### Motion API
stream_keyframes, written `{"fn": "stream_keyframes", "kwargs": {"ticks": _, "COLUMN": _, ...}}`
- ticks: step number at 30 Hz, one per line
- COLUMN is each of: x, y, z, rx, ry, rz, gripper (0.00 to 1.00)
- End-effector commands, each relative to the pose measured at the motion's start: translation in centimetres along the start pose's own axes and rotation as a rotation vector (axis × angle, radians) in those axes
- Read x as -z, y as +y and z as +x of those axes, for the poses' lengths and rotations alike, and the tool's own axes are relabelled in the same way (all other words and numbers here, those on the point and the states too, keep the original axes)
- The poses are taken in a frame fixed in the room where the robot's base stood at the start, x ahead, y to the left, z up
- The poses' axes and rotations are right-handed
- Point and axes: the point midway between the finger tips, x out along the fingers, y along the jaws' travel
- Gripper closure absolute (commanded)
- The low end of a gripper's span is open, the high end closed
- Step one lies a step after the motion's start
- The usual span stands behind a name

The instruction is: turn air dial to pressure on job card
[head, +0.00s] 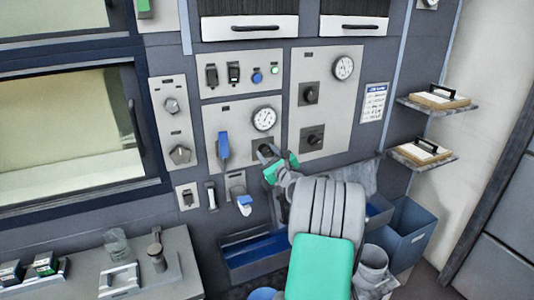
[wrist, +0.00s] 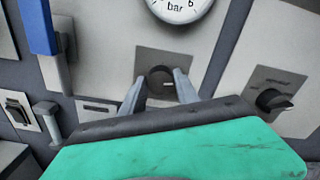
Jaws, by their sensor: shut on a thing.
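The air dial is a dark round knob (wrist: 161,80) on a grey square plate, below a white round gauge marked "bar" (wrist: 180,8). In the wrist view my gripper (wrist: 158,88) has one finger on each side of the knob and is shut on it.
A blue-handled lever (head: 223,146) stands left of the gauge. Another panel with two dark knobs (head: 312,138) and a second gauge (head: 343,67) is close on the right. Wall shelves (head: 422,158) and a blue-grey bin (head: 406,232) are further right.

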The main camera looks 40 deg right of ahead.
Motion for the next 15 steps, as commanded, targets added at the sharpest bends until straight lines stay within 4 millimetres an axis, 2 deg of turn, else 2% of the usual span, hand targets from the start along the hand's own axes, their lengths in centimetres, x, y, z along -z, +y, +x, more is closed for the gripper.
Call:
{"fn": "stream_keyframes", "kwargs": {"ticks": 3, "x": -0.01, "y": -0.06, "z": 0.00, "rx": 0.001, "ry": 0.000, "rz": -0.001, "gripper": 1.00}}
{"fn": "stream_keyframes", "kwargs": {"ticks": 4, "x": -0.01, "y": -0.06, "z": 0.00, "rx": 0.001, "ry": 0.000, "rz": -0.001, "gripper": 0.61}}
{"fn": "stream_keyframes", "kwargs": {"ticks": 11, "x": -0.01, "y": -0.03, "z": 0.00, "rx": 0.001, "ry": 0.000, "rz": -0.002, "gripper": 0.42}}
{"fn": "stream_keyframes", "kwargs": {"ticks": 15, "x": -0.01, "y": -0.02, "z": 0.00, "rx": 0.000, "ry": 0.000, "rz": -0.002, "gripper": 0.41}}
